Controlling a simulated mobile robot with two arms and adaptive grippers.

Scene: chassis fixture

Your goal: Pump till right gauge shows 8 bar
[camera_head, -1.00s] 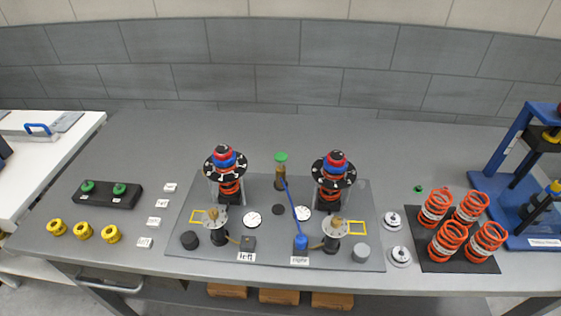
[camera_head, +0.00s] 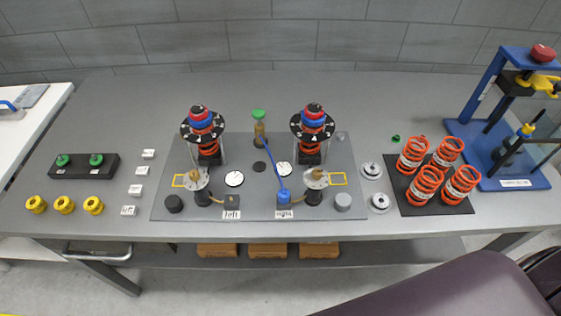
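The chassis fixture is a grey plate (camera_head: 270,213) on the table, with two spring struts standing on it. A pump with a green top (camera_head: 258,116) stands at the back middle of the plate. A blue hose (camera_head: 270,160) runs from it to a blue connector (camera_head: 283,196) by the block labelled right (camera_head: 284,214). The right gauge (camera_head: 284,169) and left gauge (camera_head: 234,179) are white dials; their readings are too small to tell. The block labelled left (camera_head: 232,201) has no blue connector. Neither gripper is in view.
Orange springs (camera_head: 426,182) stand on a black mat at the right, beside a blue press (camera_head: 492,130). Yellow rings (camera_head: 64,205), white tags (camera_head: 139,170) and a black block with green knobs (camera_head: 84,167) lie at the left. A dark arm-like shape covers the lower right.

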